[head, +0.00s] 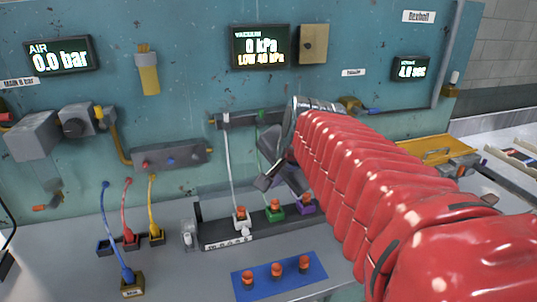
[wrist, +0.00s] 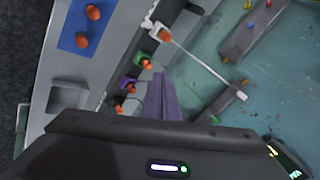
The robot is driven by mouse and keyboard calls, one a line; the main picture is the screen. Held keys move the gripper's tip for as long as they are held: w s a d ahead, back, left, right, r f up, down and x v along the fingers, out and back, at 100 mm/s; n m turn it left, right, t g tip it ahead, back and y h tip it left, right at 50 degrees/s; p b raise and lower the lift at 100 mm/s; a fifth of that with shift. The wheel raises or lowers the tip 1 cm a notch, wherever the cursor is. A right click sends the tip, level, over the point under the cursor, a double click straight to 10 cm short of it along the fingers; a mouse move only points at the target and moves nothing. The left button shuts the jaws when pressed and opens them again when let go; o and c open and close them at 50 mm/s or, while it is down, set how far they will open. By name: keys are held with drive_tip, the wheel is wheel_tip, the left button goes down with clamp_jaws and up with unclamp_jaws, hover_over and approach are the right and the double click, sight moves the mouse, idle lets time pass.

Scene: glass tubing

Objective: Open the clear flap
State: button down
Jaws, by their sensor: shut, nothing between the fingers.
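I cannot make out a clear flap for certain in either view. My gripper (head: 275,178) is in front of the teal panel, over the back of the bench, just above the row of coloured fittings. In the wrist view its fingers (wrist: 162,92) are together and hold nothing. They point past the green fitting (wrist: 143,62) and the purple fitting (wrist: 127,86). My red-sleeved arm covers the right middle of the head view, so part of the panel and bench behind it is hidden.
A black rack (head: 215,232) holds white, green and purple fittings with orange caps. A blue plate (head: 258,284) with orange caps lies in front. Blue, red and yellow hoses stand at left. A yellow box (head: 420,150) is at right.

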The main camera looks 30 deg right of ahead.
drive_tip(key=w+d+r+m+h, duration=0.1)
drive_tip(key=d+r+m, duration=0.1)
drive_tip(key=d+m, duration=0.4)
drive_tip(key=d, duration=0.4)
drive_tip(key=shift+w+d+r+m, duration=0.15)
drive_tip(key=shift+w+r+m, duration=0.15)
